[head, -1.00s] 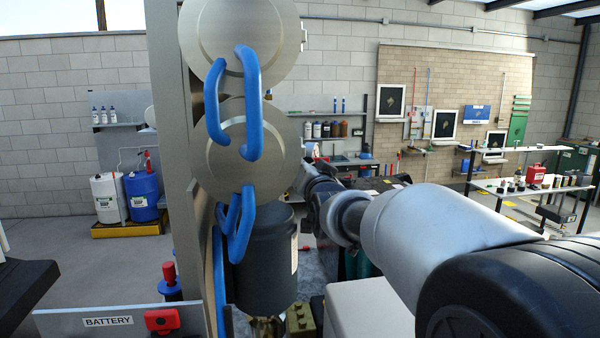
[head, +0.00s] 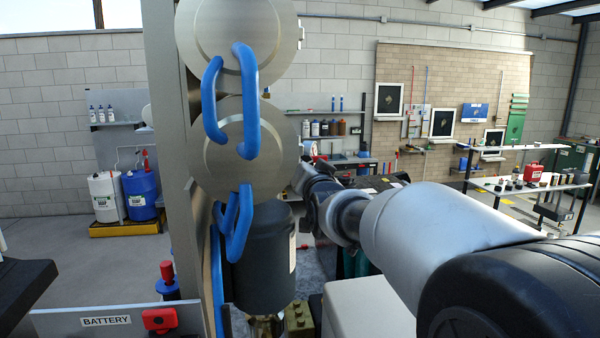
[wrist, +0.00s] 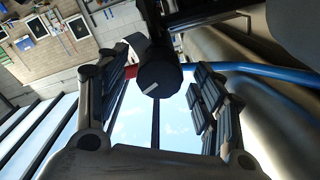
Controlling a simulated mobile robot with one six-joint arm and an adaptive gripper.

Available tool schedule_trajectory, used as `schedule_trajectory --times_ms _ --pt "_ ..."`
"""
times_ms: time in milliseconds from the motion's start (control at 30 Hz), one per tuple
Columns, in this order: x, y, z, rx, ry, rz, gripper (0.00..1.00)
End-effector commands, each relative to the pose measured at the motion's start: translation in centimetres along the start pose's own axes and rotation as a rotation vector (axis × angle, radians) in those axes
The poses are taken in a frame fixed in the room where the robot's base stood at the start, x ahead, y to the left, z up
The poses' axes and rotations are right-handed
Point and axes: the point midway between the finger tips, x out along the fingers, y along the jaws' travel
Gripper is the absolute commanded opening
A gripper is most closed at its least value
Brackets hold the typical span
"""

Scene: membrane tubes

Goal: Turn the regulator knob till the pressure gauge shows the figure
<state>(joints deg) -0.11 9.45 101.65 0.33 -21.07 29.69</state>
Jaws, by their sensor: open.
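In the wrist view a black round knob (wrist: 158,76) with a white mark on its face shows between the two fingers of my gripper (wrist: 162,70). The fingers stand apart, with gaps visible on both sides of the knob. I cannot tell how deep the knob sits between them. In the head view my arm reaches forward to the right of the steel membrane tube ends, and its fingers cannot be made out. No readable pressure gauge face shows in either view.
Steel tube ends (head: 222,166) with blue pipe loops (head: 248,100) stand close on the left of my arm. A dark cylinder (head: 262,262) hangs below them. A blue pipe (wrist: 250,69) and a large metal tube (wrist: 235,48) lie right of the knob in the wrist view.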

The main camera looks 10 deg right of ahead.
Motion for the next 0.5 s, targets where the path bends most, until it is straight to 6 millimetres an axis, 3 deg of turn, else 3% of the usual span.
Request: schedule_trajectory --times_ms 500 --pt "-9.7 0.0 -0.1 0.000 0.002 -0.001 0.61"
